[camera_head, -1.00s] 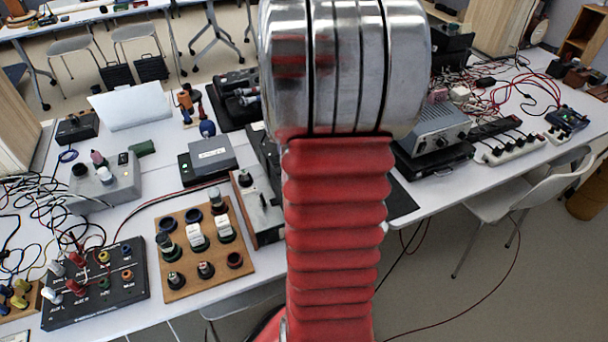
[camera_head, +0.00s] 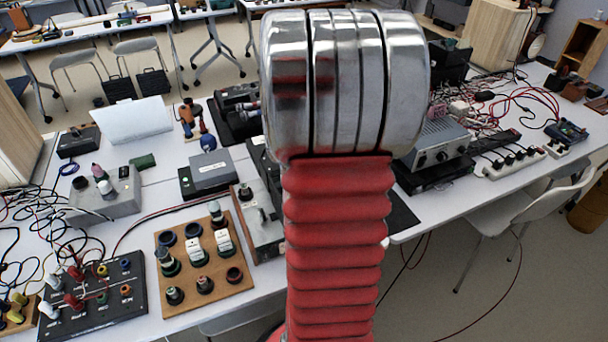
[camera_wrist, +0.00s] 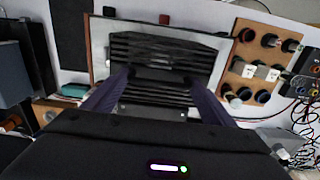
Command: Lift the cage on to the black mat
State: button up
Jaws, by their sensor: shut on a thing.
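The cage (camera_wrist: 165,50) appears to be the black slatted thing in the wrist view. My gripper (camera_wrist: 160,78) is shut on it, with one dark finger at each side. In the head view, my arm hides the gripper and the cage. The black mat (camera_head: 402,214) shows in part to the right of my arm, by the table's front edge. A dark strip, likely the mat (camera_wrist: 70,35), shows left of the cage in the wrist view. I cannot tell whether the cage touches the surface below it.
A wooden board with several plugs (camera_head: 216,284) and a metal box with a lever (camera_head: 260,235) stand left of my arm. A black panel (camera_head: 120,312) with sockets is farther left. A grey device (camera_head: 438,142) stands beyond the mat. A chair (camera_head: 515,215) is at the right.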

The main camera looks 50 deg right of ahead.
notch_tip(320, 180, up, 12)
jog(key=s+a, duration=0.4)
jog(key=s, duration=0.3)
jog(key=s+a, duration=0.5)
jog(key=s, duration=0.3)
jog(key=shift+s, duration=0.3)
dwell(0.7)
jog(key=shift+r, duration=0.7)
jog(key=shift+w, duration=0.1)
